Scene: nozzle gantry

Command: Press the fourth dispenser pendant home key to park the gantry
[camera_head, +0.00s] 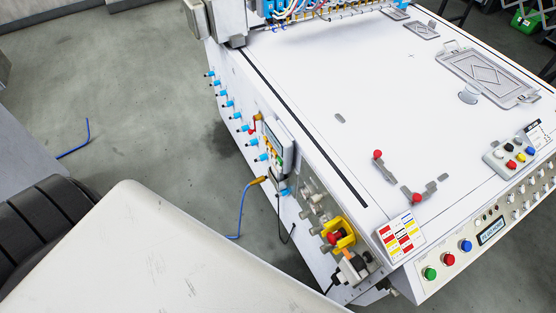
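A white gantry machine with a broad flat bed (340,85) fills the right half of the head view. A small pendant-like unit (281,144) with a pale face and small coloured keys hangs on the machine's near left side. It is seen at a steep angle, so I cannot tell its keys apart or read any label. A grey button box (517,150) with several coloured buttons sits on the bed's right edge. I cannot tell which unit is the fourth dispenser pendant. Neither of my grippers is in view.
A front panel (490,233) carries green, red and blue buttons and a small display. A red emergency knob in a yellow guard (338,235) juts from the side. Blue fittings (227,104) line that side. Blue hoses (241,210) hang low. Grey floor (140,110) is open at left.

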